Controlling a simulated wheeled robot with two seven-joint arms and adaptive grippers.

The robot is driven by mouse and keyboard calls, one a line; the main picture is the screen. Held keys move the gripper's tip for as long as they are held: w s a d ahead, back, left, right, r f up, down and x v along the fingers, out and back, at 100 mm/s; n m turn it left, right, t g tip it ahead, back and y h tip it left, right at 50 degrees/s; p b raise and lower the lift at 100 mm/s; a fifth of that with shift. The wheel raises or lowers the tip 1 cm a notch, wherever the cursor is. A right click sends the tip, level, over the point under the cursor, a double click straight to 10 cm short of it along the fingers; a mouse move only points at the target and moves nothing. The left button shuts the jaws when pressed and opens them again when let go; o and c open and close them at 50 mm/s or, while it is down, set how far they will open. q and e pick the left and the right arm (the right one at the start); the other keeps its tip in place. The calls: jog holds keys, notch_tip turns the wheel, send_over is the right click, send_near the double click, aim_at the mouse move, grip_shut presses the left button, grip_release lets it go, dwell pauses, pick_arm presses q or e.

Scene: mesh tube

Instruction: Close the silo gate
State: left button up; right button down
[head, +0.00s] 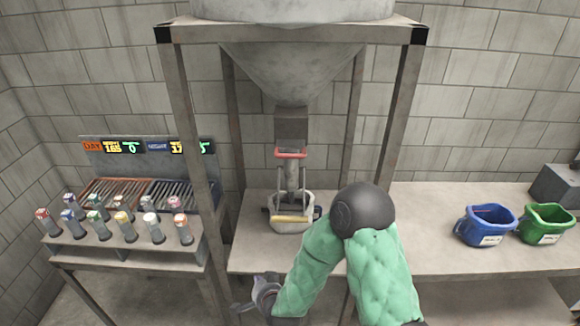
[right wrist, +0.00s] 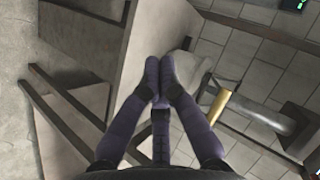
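The silo (head: 290,68) is a grey metal hopper on a steel frame in the head view. Its gate has a red handle (head: 291,154) below the square outlet. A grey column hangs under the handle; I cannot tell whether it is a spout or falling material. A pale bucket (head: 284,228) with a tan grip stands beneath. My right gripper (head: 238,307) is low, in front of the bench and well below the handle. In the right wrist view (right wrist: 158,75) its fingertips are together with nothing seen between them. My left gripper is out of view.
A rack with several small coloured-top containers (head: 125,228) stands left, before a display panel (head: 150,147). Blue (head: 487,226) and green (head: 545,224) buckets are on the bench (head: 420,255) at right. Frame legs (head: 195,130) flank the outlet.

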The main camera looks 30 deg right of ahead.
jog(key=s+d+r+m+t+h+p, duration=0.1)
jog(key=d+r+m+t+h, duration=0.35)
jog(key=r, duration=0.95)
jog(key=s+d+r+m+t+h+p, duration=0.15)
jog(key=d+r+m+h, duration=0.5)
jog(key=r, duration=0.75)
jog(key=w+d+r, duration=0.1)
jog(key=w+d, duration=0.1)
jog(key=w, duration=0.4)
jog(key=w+d+r+m+y, duration=0.1)
jog(key=w+d, duration=0.2)
jog(key=w, duration=0.3)
jog(key=shift+w+d+r+y, duration=0.2)
jog(key=shift+d+y, duration=0.05)
jog(key=shift+y, duration=0.05)
jog(key=b+x, duration=0.2)
jog(key=shift+w+d+b, duration=0.15)
jog(key=shift+b, duration=0.2)
